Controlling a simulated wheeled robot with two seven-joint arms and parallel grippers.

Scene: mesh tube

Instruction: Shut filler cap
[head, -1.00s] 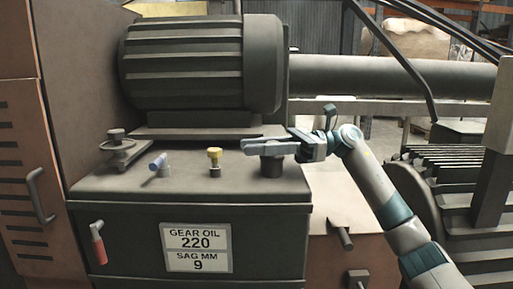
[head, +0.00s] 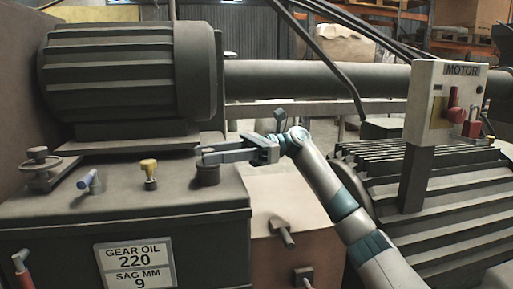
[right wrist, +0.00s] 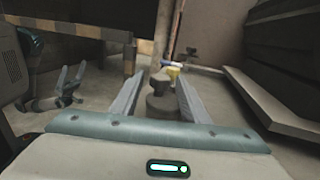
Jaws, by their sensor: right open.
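My right gripper (head: 205,156) is open, its fingers pointing left just above a short dark round fitting (head: 208,175) on the gearbox top (head: 110,208). In the right wrist view this fitting (right wrist: 160,106) shows between the spread fingers (right wrist: 155,98), which look empty. I cannot tell whether it is the filler cap or an open neck. A yellow-topped plug (head: 149,172), a blue handle (head: 89,181) and a grey knob on a plate (head: 38,160) stand farther left. My left gripper (right wrist: 70,78) shows with its fingers apart in the right wrist view, away from these fittings.
A ribbed motor housing (head: 125,75) stands behind the fittings, with a long pipe (head: 310,78) running right. A motor switch box (head: 445,105) stands on a post at right, above a finned housing (head: 420,200). A lever (head: 282,231) sticks out below my right arm.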

